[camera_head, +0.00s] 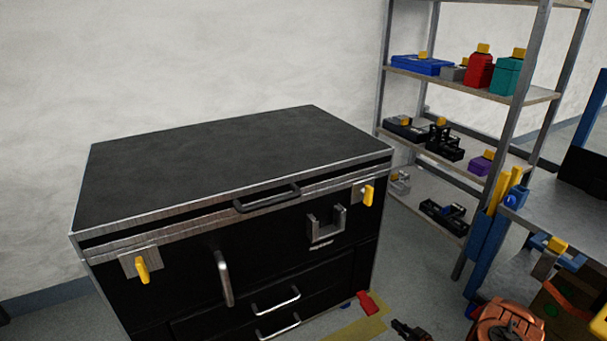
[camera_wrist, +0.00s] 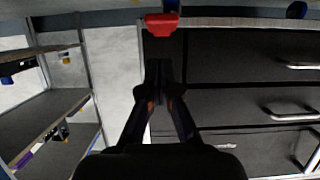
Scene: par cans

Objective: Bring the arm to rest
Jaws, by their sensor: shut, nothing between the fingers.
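My gripper (camera_wrist: 161,84) shows in the wrist view with its two dark fingers drawn together and nothing between them. In the head view a small dark part at the bottom edge (camera_head: 408,330) looks like the gripper, low in front of the chest's right side. The rest of my arm is mostly out of view. The fingers point toward a small red object, apart from it in the picture.
A black chest (camera_head: 230,165) with yellow latches and drawers has its lid down. The red object (camera_head: 368,303) is beside it, near a yellow floor patch (camera_head: 352,331). A loaded shelf rack (camera_head: 543,95) and a grey bench (camera_head: 570,212) stand right.

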